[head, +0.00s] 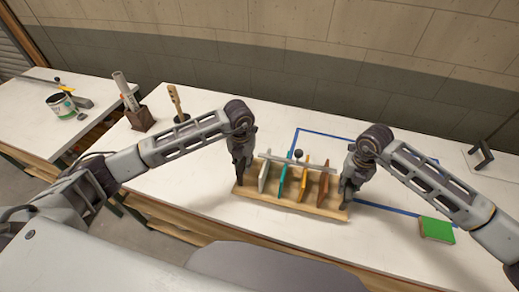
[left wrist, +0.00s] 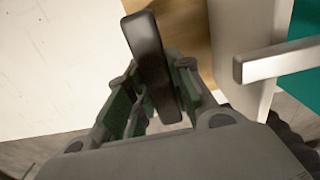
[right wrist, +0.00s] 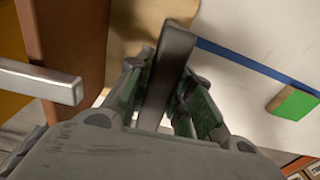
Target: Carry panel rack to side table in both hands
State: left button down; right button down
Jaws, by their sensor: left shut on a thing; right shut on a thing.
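The panel rack (head: 290,203) is a long wooden tray with white, teal, yellow and brown panels upright in it. A pale bar with a black knob runs across their tops. It is near the front edge of the main table; I cannot tell whether its base touches the top. My left gripper (head: 241,172) is shut on the dark handle (left wrist: 150,60) at the rack's left end. My right gripper (head: 349,187) is shut on the dark handle (right wrist: 169,75) at its right end. The side table (head: 25,123) stands at the far left, across a gap.
A blue outline (head: 335,136) lies behind the rack; a green block (head: 437,229) is at right.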

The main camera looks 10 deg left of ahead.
aim_at(245, 175)
pick_arm(q)
jog(key=shift+f, duration=0.15)
pick_arm(e)
jog(key=shift+f, duration=0.1)
